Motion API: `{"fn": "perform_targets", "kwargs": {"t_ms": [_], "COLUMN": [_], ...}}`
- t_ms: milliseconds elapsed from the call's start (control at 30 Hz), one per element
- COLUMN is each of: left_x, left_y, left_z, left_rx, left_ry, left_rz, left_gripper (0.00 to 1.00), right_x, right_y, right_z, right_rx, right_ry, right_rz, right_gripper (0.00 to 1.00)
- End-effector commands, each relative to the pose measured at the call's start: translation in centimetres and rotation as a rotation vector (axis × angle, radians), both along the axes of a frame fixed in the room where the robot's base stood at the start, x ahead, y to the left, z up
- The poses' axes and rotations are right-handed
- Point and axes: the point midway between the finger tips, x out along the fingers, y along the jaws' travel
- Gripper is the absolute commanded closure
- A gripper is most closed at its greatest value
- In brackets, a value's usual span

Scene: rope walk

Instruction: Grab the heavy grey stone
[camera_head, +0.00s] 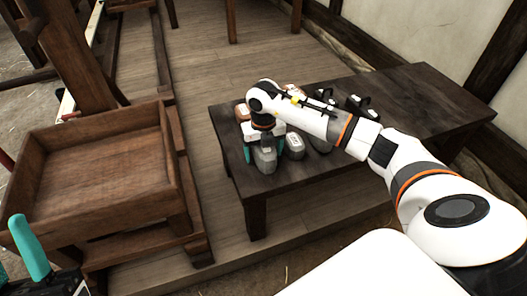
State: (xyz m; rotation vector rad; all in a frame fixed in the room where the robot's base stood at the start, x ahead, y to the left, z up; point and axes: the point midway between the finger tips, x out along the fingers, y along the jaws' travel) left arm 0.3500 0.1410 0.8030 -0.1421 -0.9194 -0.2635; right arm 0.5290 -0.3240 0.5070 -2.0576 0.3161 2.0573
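Several stone-like blocks stand on the dark table. One grey block (264,160) is near the table's front left corner, and another grey block (295,145) stands just right of it. I cannot tell from looks which is the heavy one. My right gripper (264,150) points down at the front left block, with its teal fingers apart on either side of it. Whether they touch it is unclear. The wrist hides part of the group. My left gripper (17,258) is at the lower left edge, partly cut off, with its fingers apart and nothing seen between them.
The dark wooden table (408,92) is bare toward its far right. A reddish-brown block (242,112) and dark handled objects (358,103) stand behind the grey blocks. A shallow wooden tray (97,172) on a wooden frame stands left. Plank floor lies between.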

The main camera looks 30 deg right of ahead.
Motion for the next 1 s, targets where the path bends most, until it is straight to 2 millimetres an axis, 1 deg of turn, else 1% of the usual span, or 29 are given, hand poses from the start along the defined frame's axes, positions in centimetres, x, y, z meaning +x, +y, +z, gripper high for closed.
{"fn": "perform_targets", "kwargs": {"t_ms": [67, 100, 567, 867, 1000], "left_x": [0.02, 0.03, 0.02, 0.08, 0.66], "left_y": [-0.01, -0.01, -0.02, -0.03, -0.1], "left_z": [0.01, 0.0, 0.0, 0.05, -0.25], "left_rx": [0.0, 0.0, 0.001, 0.002, 0.014], "left_ry": [0.001, 0.001, 0.002, 0.006, 0.047], "left_rz": [0.0, 0.0, 0.0, 0.0, 0.003], "left_gripper": [0.64, 0.64, 0.64, 0.64, 0.64], "right_x": [0.0, 0.0, 0.01, 0.11, 0.13], "right_y": [0.01, 0.01, 0.02, 0.01, 0.0], "right_z": [0.02, 0.03, 0.05, 0.38, 0.98], "right_rx": [0.0, 0.0, 0.0, 0.001, 0.001], "right_ry": [0.0, 0.0, 0.0, -0.004, -0.004], "right_rz": [0.0, 0.0, 0.0, 0.0, 0.0], "right_gripper": [0.2, 0.24, 0.99, 1.0, 1.0]}}
